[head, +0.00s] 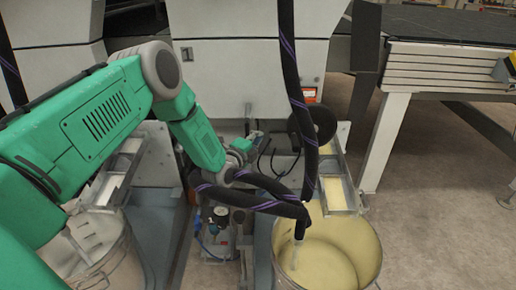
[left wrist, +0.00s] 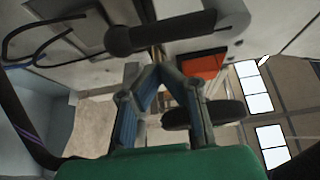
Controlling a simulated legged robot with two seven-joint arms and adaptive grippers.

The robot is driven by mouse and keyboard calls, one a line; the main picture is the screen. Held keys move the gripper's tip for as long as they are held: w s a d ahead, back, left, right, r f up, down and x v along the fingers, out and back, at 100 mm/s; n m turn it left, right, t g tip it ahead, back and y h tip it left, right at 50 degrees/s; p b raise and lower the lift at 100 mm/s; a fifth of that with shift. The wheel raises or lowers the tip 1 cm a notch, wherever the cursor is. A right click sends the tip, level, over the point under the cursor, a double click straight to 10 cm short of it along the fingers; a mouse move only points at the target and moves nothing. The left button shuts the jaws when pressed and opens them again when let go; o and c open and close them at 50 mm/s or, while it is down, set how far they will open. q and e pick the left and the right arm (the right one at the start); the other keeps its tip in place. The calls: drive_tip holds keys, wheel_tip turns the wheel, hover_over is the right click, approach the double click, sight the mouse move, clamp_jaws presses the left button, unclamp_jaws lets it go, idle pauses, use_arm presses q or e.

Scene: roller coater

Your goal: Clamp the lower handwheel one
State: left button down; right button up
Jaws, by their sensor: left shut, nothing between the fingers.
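A black round handwheel (head: 318,120) sits on the machine front in the head view, partly hidden by a hanging black hose. A dark disc, seemingly this handwheel (left wrist: 228,111), shows edge-on behind the right finger in the left wrist view. My left gripper (head: 258,138) is just left of the handwheel in the head view, apart from it. In the left wrist view my left gripper (left wrist: 157,70) has its fingertips together with nothing between them. A black knobbed handle (left wrist: 165,35) crosses beyond the fingertips. My right gripper does not show.
Black hoses with purple stripes (head: 290,60) hang before the machine and loop under my left wrist. A round tub of yellowish liquid (head: 375,262) stands below right, another container (head: 95,235) at lower left. Open floor (head: 440,170) lies to the right.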

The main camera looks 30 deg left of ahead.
use_arm(q)
drive_tip(key=shift+s+a, duration=0.25)
drive_tip(key=shift+a, duration=0.3)
drive_tip(key=shift+s+a, duration=0.2)
drive_tip(key=shift+a, duration=0.35)
drive_tip(key=shift+r, duration=0.1)
